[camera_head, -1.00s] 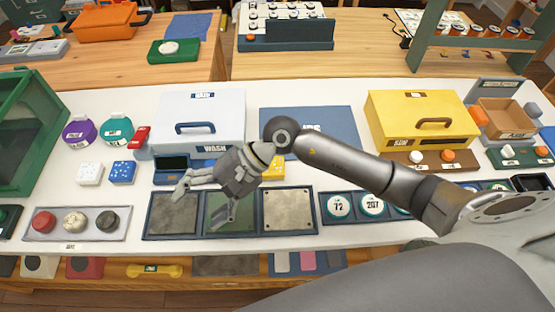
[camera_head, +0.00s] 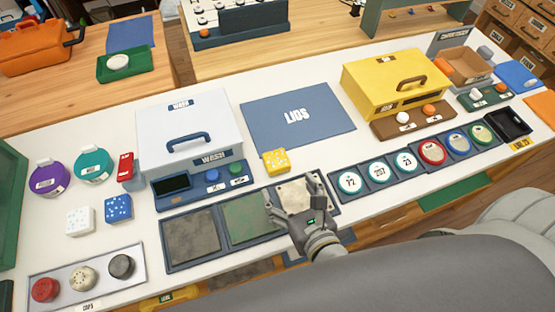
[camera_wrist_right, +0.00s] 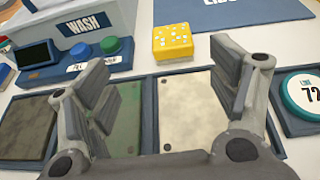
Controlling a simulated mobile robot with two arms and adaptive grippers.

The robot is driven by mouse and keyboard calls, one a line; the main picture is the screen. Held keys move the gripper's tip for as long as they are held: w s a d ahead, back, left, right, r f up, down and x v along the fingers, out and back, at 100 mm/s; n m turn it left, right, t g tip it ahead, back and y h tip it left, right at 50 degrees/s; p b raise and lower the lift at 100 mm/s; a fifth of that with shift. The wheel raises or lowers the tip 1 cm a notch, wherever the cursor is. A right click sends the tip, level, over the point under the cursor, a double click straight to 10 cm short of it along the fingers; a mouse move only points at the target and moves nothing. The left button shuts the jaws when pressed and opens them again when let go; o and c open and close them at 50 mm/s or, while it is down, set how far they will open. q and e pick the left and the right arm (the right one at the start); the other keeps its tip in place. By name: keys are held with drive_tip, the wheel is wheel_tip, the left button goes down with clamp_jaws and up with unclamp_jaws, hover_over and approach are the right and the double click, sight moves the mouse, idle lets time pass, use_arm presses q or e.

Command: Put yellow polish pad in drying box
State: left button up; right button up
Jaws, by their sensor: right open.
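The yellow polish pad (camera_head: 275,161), a small block with white specks, lies on the white table between the white WASH box (camera_head: 195,140) and the blue LIDS mat (camera_head: 298,115). It also shows in the right wrist view (camera_wrist_right: 172,41), ahead of the fingers. My right gripper (camera_head: 295,198) is open and empty over the pale plate (camera_wrist_right: 186,110) in the right-hand tray slot, nearer me than the pad. A yellow box with a handle (camera_head: 396,80) stands at the back right; its label is too small to read surely. My left gripper is not in view.
White (camera_head: 80,221) and blue (camera_head: 118,208) speckled pads lie left of the WASH box. Round numbered discs (camera_head: 378,172) sit in a row right of the tray. A brown panel with two knobs (camera_head: 415,120) fronts the yellow box.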

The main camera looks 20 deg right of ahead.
sight(279, 166)
drive_tip(key=shift+s+d+f+h, duration=0.3)
drive_tip(key=shift+d+f, duration=0.05)
drive_tip(key=shift+w+d+f+m+g, duration=0.15)
drive_tip(key=shift+w+m+g, duration=0.15)
drive_tip(key=x, duration=0.4)
drive_tip(key=shift+w+p, duration=0.2)
drive_tip(key=shift+p, duration=0.15)
drive_tip(key=p+x, duration=0.1)
drive_tip(key=x, duration=0.4)
drive_tip(key=shift+w, duration=0.4)
drive_tip(key=shift+s, duration=0.1)
drive_tip(key=c, duration=1.2)
